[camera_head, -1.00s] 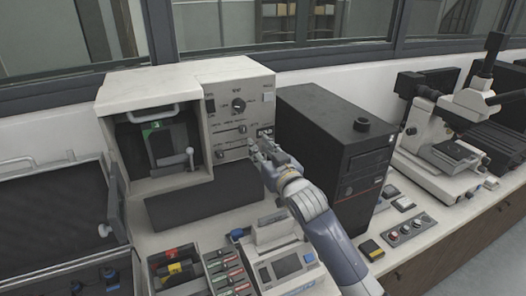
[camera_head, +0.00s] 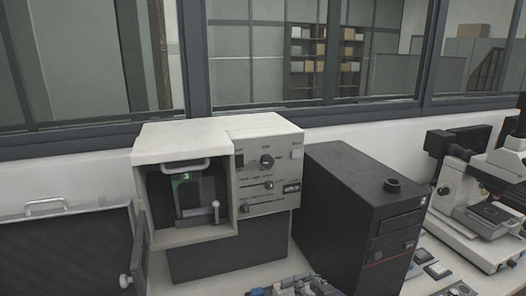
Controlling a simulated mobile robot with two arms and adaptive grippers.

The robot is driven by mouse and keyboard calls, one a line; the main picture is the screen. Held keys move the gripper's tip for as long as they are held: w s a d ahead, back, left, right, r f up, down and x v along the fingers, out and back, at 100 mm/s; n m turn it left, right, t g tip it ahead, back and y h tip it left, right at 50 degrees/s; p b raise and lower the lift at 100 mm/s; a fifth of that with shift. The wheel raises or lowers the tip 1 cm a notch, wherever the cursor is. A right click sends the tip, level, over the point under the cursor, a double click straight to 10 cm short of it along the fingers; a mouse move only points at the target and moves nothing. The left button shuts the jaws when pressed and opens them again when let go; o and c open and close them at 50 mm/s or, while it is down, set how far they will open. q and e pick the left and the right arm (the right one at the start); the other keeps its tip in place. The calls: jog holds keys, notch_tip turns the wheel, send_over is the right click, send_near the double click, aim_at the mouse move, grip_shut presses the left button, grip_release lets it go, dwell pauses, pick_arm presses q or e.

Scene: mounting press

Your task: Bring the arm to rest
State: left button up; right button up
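The mounting press (camera_head: 215,140) is a cream box on a dark base, in the middle of the head view. Its door hangs open at the left, and the chamber (camera_head: 190,195) shows a green-lit part and a small lever. Its control panel (camera_head: 266,175) has a knob and sliders. My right gripper (camera_head: 285,287) shows only in part at the bottom edge, in front of and below the press, apart from its panel. Whether its fingers are open or shut cannot be told. My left gripper is not in view.
A black computer tower (camera_head: 350,215) stands right of the press. A white microscope (camera_head: 470,205) is at the far right, with small devices in front of it. An open dark case (camera_head: 70,250) is at the left. Windows (camera_head: 310,60) line the back wall.

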jog(key=s+d+f+g+h, duration=0.1)
jog(key=s+d+f+g, duration=0.25)
jog(key=s, duration=0.75)
jog(key=s+d+f+g+h, duration=0.1)
jog(key=s+d+f+g, duration=0.3)
jog(key=s, duration=0.7)
jog(key=s+d+f+g+h, duration=0.15)
jog(key=s+f, duration=0.35)
jog(key=s, duration=0.6)
notch_tip(320, 180, down, 29)
jog(key=s+g+b, duration=0.1)
jog(key=b, duration=0.3)
jog(key=s+d+f+g+b, duration=0.1)
jog(key=s+d+f+b, duration=0.1)
jog(key=s+f, duration=1.5)
jog(key=shift+s+d+f+g+b, duration=0.15)
jog(key=shift+d+f+g+b, duration=0.25)
jog(key=shift+f, duration=1.45)
jog(key=shift+a+y, duration=0.1)
jog(key=shift+y, duration=0.15)
